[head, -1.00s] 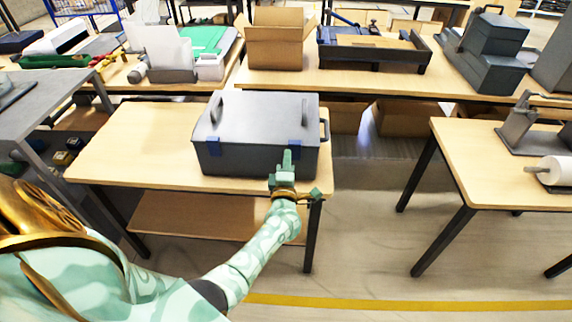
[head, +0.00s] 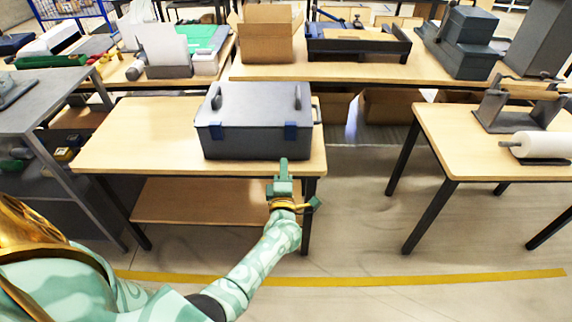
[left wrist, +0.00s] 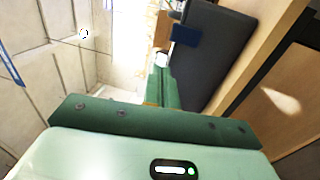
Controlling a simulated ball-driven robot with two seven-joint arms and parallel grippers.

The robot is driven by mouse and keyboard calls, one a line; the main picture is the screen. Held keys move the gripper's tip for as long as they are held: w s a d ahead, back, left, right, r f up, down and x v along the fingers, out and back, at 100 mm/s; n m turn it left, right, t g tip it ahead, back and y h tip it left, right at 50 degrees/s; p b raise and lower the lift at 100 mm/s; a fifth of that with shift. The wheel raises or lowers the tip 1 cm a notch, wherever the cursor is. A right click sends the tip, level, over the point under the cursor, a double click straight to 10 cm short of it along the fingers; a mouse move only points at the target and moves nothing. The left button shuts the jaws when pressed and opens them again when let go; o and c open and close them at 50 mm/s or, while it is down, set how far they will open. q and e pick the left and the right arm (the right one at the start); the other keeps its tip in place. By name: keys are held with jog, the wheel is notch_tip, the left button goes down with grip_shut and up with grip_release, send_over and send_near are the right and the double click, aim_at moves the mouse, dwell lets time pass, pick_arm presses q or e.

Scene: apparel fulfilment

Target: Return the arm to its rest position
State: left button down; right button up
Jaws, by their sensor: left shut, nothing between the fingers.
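My left gripper (head: 283,163) is shut and empty, with its fingers pointing away from me. In the left wrist view the shut fingers (left wrist: 164,82) stand in the middle, apart from the dark grey box. My left arm (head: 258,262) reaches in from the lower left. My right gripper does not show.
A lidded grey box (head: 254,125) with blue latches sits on the near wooden table (head: 140,140). A grey-topped bench (head: 38,105) stands left. A right table (head: 455,150) holds a roll stand. Floor (head: 360,220) between the tables is clear.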

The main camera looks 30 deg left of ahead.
pick_arm(q)
jog(key=s+d+f+m+g+h, duration=0.2)
jog(key=d+f+m+h, duration=0.3)
jog(key=f+m, duration=0.3)
jog(key=s+d+f+m+g+h, duration=0.1)
jog(key=s+d+f+m+h, duration=0.1)
jog(key=d+f+m+h, duration=0.35)
jog(key=s+f+m+g, duration=0.4)
jog(key=s+f+m, duration=0.4)
jog(key=s+f, duration=0.4)
jog(key=s+a+f+m+g, duration=0.1)
jog(key=s+f+m+g, duration=0.1)
jog(key=s, duration=1.1)
jog(key=s+a+f+m+g, duration=0.1)
jog(key=s+f+g, duration=0.3)
jog(key=s, duration=0.9)
jog(key=s+a+f+m+g, duration=0.1)
jog(key=s+f+m+g, duration=0.2)
jog(key=s+f, duration=0.4)
jog(key=s, duration=0.6)
jog(key=shift+a+g, duration=0.15)
jog(key=shift+g, duration=0.25)
